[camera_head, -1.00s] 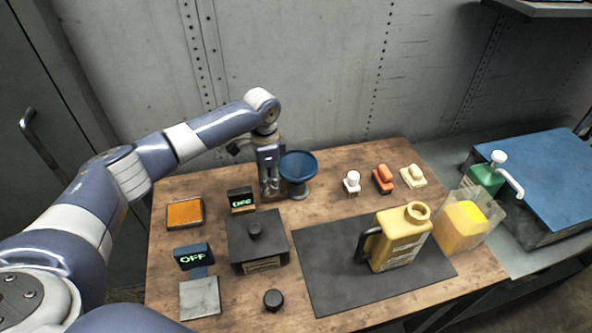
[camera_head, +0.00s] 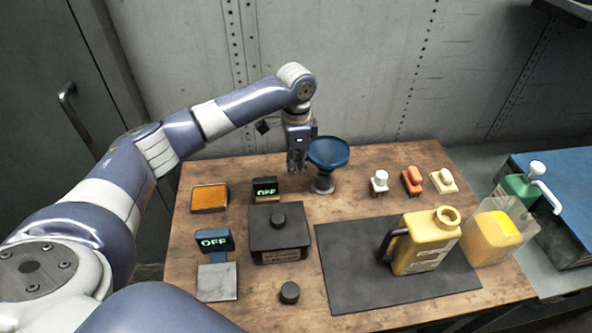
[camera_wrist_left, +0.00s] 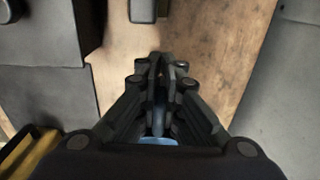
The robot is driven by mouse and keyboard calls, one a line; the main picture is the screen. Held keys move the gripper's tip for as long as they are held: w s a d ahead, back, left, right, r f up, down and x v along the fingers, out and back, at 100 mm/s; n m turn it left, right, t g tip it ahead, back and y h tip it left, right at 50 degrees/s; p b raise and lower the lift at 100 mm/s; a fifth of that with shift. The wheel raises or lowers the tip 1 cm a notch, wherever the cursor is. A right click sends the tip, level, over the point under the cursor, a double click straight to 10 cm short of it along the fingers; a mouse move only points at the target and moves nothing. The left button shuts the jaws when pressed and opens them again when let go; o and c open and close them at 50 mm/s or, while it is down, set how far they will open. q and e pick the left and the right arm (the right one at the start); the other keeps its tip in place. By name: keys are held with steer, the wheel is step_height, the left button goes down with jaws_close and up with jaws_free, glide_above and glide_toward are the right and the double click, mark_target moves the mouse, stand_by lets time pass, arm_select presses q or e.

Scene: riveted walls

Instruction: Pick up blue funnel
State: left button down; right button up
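The blue funnel (camera_head: 329,152) is upright above a small grey holder (camera_head: 322,185) at the back of the wooden table. My left gripper (camera_head: 297,168) is at the funnel's left side. In the left wrist view, the fingers (camera_wrist_left: 160,68) are drawn together, with a narrow strip of blue between them and the funnel's blue (camera_wrist_left: 158,141) low in the picture. The gripper appears shut on the funnel. I cannot tell whether the funnel's lower end is clear of the holder. My right gripper is not in view.
A black box (camera_head: 279,236) and two OFF displays (camera_head: 265,190) stand left of centre. A yellow jug (camera_head: 425,243) is on a dark mat (camera_head: 350,270). White, orange and cream items (camera_head: 412,181) stand right of the funnel. The wall is close behind the table.

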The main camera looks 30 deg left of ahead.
arm_select(q)
steer(key=s+d+r+b, duration=0.1)
steer(key=s+d+b, duration=0.1)
steer(key=s+d, duration=0.8)
steer(key=shift+s+r, duration=0.15)
steer(key=shift+s, duration=0.4)
